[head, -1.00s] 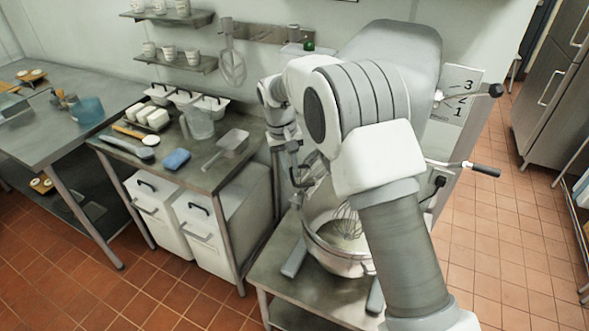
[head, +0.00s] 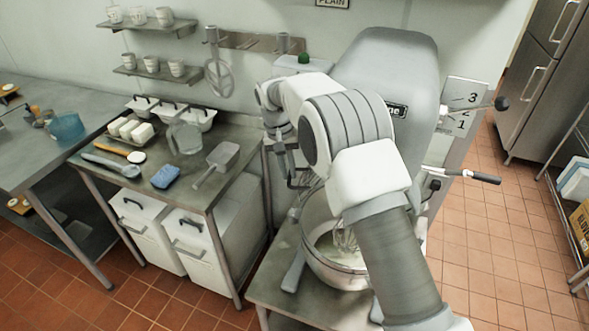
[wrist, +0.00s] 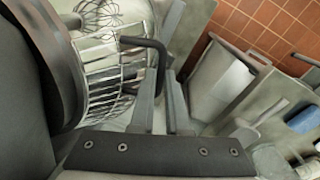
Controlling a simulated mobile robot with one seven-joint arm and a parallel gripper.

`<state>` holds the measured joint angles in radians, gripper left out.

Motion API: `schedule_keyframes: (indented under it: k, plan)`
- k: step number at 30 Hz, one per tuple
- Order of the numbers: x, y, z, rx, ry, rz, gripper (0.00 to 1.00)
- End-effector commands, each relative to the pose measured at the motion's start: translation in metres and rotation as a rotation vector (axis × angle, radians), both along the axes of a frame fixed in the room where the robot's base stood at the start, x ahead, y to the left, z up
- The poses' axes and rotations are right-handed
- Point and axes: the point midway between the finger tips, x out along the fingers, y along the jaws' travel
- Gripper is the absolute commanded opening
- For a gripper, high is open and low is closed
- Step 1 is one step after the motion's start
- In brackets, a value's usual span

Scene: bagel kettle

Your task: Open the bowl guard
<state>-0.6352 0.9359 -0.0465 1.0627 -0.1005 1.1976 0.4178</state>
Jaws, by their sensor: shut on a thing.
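The bowl guard (wrist: 104,80) is a curved wire cage at the left of the wrist view, with a black bent handle (wrist: 140,42) sticking out from it. My gripper (wrist: 161,85) is shut on this handle, its two grey fingers close together beside the cage. In the head view my gripper (head: 295,178) is at the left side of the mixer, above the bowl's rim. The steel mixing bowl (head: 335,268) sits under the mixer head (head: 392,65), with a wire whisk (head: 345,238) in it. My arm hides much of the guard and bowl in the head view.
A steel worktable (head: 215,190) with tubs, a jug, a scoop and a blue sponge (head: 166,176) stands left of the mixer. White bins (head: 200,240) are under it. Mixer levers (head: 470,174) stick out at right. The tiled floor at right is clear.

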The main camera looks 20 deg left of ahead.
Motion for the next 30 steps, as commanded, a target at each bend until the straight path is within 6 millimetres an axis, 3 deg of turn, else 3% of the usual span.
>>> schedule_keyframes:
  k: [17,18,22,30]
  plan:
    - [-0.0008,0.0048,0.0001,0.001,0.0,-0.009,0.0]
    - [-0.0008,0.0048,0.0001,0.001,0.0,-0.009,0.17]
    - [-0.0008,0.0047,0.0,0.001,0.0,-0.009,0.4]
    - [-0.0007,0.0044,0.0001,0.0,0.0,-0.009,0.43]
